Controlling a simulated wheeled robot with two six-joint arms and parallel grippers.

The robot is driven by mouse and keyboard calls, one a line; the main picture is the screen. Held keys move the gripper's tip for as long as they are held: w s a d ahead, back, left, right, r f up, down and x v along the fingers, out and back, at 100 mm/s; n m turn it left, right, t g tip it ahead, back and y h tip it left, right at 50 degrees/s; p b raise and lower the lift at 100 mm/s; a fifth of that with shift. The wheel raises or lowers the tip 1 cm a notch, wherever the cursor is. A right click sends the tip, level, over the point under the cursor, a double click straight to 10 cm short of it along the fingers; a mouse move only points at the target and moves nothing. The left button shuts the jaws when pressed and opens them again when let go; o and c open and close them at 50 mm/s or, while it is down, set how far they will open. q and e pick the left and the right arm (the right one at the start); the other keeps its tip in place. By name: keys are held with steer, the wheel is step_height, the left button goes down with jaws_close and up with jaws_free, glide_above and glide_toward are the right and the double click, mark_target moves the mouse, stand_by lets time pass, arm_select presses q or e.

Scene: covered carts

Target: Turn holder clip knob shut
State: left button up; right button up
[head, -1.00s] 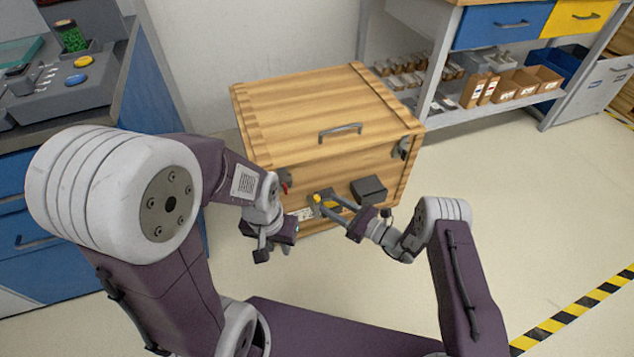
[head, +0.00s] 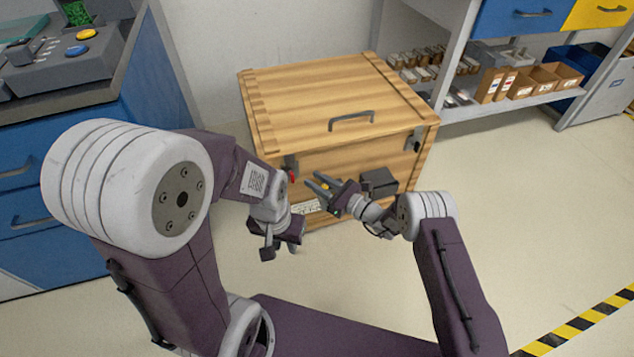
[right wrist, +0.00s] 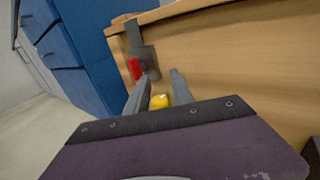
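The yellow knob (head: 325,186) is on the front of a wooden box (head: 400,160). In the right wrist view the knob (right wrist: 159,101) shows between the two fingers of my right gripper (right wrist: 159,82). The fingers stand apart, one on each side of it; I cannot tell whether they touch it. In the head view my right gripper (head: 315,182) reaches in from the right and hides most of the clip around the knob. My left gripper (head: 280,249) hangs empty with fingers apart, in front of the box's lower left.
A red-marked latch (right wrist: 136,67) is near the box's left edge; another latch (head: 414,140) is at the right. A dark block (head: 379,182) sits on the front, beside my right gripper. A blue cabinet (head: 60,190) stands left; shelving (head: 500,105) stands behind right.

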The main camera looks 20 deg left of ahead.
jaws_close()
steer(key=shift+s+n+g+y+b, duration=0.2)
steer(key=shift+n+g+y+b, duration=0.2)
steer(key=shift+n+g+b, duration=0.65)
steer(key=shift+m, duration=0.25)
steer(key=shift+o, duration=2.4)
jaws_free()
